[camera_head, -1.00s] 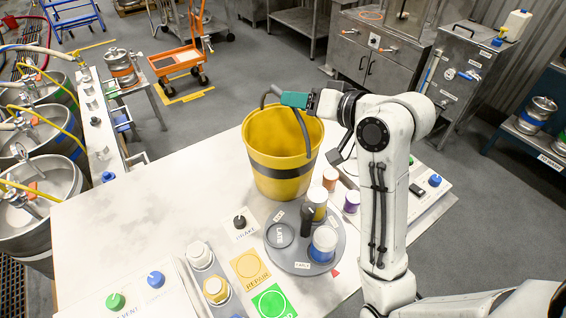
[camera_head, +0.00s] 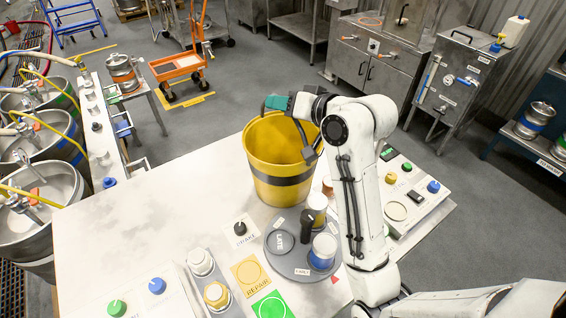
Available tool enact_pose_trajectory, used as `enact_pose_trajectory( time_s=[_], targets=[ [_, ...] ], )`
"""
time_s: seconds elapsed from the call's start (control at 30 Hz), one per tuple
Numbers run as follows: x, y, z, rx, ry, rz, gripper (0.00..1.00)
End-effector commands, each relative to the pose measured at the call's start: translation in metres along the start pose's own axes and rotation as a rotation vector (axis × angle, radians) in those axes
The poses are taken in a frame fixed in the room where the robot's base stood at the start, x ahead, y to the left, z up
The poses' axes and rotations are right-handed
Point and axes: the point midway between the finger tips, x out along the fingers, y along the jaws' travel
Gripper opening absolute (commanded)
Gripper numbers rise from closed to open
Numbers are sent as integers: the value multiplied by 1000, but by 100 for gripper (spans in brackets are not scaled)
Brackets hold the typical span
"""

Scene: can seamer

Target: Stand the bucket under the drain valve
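The yellow bucket (camera_head: 272,168) with a grey band stands upright at the back edge of the pale table. Its dark handle (camera_head: 303,137) rises over the mouth on the right side. My gripper (camera_head: 275,103), with teal fingers, is above the bucket's back rim, at the upper part of the handle. My wrist and forearm cover part of the handle, and I cannot tell whether the fingers are closed on it. I cannot clearly pick out the drain valve. A steel cabinet (camera_head: 462,85) with blue and white fittings stands on the floor at the upper right.
The pale table (camera_head: 130,225) has a grey turntable (camera_head: 284,262) with jars and a control panel (camera_head: 418,190) right of my arm. Steel kegs (camera_head: 45,185) line the left. An orange cart (camera_head: 176,68) stands behind. The grey floor (camera_head: 290,75) behind the bucket is clear.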

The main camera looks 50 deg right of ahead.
Motion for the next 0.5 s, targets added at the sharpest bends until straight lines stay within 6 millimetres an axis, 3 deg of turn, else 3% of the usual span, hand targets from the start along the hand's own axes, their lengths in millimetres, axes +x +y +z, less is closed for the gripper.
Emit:
enact_pose_trajectory(
  time_s=[0.33, 0.5],
  targets=[
    [0, 0, 0, 0, 0, 0, 0],
    [0, 0, 0, 0, 0, 1, 0]
  ],
)
